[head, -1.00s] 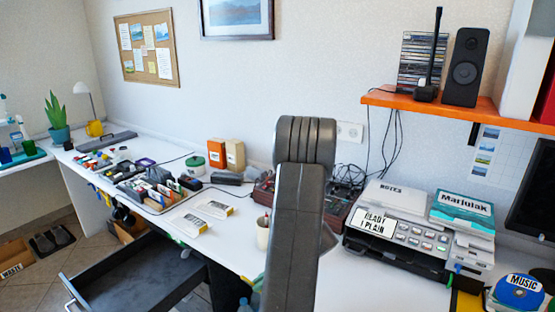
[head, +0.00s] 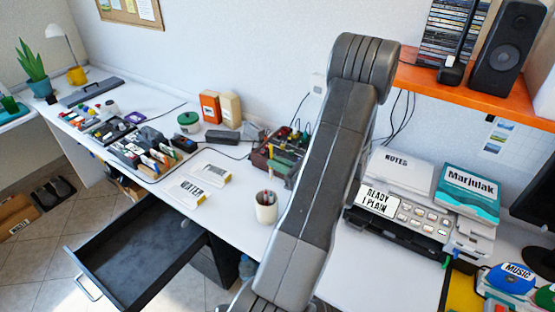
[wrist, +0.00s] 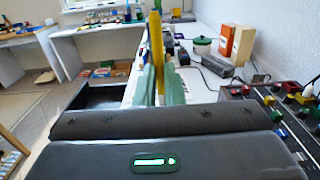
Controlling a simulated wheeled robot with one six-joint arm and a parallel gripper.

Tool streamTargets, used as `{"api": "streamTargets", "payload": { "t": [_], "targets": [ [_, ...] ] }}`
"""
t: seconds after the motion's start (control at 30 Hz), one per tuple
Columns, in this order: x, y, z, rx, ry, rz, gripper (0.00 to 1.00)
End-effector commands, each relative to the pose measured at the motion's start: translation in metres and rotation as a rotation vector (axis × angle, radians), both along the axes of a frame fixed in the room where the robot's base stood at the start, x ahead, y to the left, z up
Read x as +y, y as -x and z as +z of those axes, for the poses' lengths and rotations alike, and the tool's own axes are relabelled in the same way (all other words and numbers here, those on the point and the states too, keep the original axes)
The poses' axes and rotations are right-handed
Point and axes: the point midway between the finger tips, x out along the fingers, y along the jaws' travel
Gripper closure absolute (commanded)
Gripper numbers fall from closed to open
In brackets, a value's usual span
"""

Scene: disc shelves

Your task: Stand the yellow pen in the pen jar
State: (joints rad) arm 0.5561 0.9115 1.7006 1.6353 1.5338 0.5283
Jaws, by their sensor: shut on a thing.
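The pen jar (head: 266,209) is a white cup on the white desk, just left of my arm in the head view, with a few pens or sticks in it. The yellow pen (wrist: 156,45) stands upright in the wrist view. My gripper (wrist: 159,82) has greenish fingers and is shut on the pen's lower part, with much of the pen rising above the fingers. I cannot make out the jar in the wrist view.
A dark open drawer (head: 148,250) juts out below the desk. Two white-and-yellow boxes (head: 211,174) lie left of the jar. A red device with knobs (head: 283,152) is behind it, and a printer (head: 405,212) stands to the right of my arm.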

Motion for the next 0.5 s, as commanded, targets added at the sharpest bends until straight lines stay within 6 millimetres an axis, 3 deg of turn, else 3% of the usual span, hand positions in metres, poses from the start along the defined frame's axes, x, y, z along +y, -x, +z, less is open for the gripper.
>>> {"api": "streamTargets", "payload": {
  "t": [0.5],
  "targets": [
    [0.0,0.0,-0.041,0.001,0.0,0.002,1.0]
  ]
}}
